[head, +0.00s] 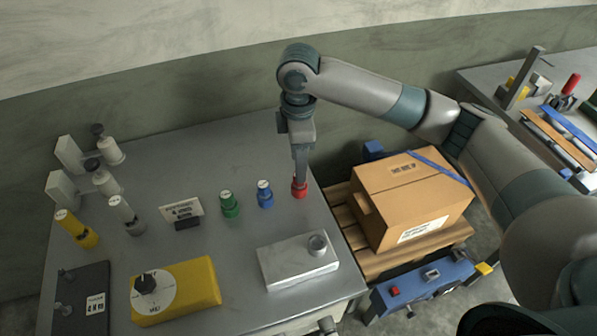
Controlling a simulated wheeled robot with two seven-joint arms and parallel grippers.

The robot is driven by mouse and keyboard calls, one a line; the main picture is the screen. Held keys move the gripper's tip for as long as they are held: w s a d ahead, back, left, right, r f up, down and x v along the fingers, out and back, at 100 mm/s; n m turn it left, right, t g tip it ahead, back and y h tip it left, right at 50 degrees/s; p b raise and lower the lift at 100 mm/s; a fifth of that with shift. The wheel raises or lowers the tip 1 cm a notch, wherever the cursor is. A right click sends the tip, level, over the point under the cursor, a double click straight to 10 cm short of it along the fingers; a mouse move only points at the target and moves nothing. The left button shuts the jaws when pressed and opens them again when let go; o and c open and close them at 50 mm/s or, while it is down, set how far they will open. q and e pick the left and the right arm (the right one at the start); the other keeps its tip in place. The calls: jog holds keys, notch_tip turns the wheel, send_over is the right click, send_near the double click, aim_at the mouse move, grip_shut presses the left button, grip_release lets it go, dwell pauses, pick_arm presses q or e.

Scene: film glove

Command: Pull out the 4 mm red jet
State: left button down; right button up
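The red jet (299,189) stands upright on the grey table, near its right edge, at the right end of a row with a blue jet (265,194) and a green jet (230,205). My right gripper (300,177) points straight down over the red jet, its fingertips at the jet's top. The fingers are seen edge-on and partly hide the top, so I cannot tell whether they are closed on it. A small sign (182,211) stands left of the green jet. My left gripper is not in view.
A metal block with a round socket (297,262) and a yellow box with a black knob (176,291) sit nearer the front. A cardboard box (411,199) on a pallet is right of the table.

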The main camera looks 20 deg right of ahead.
notch_tip(320, 180, up, 11)
jog(key=b, duration=0.2)
jog(key=shift+r, duration=0.2)
dwell(0.4)
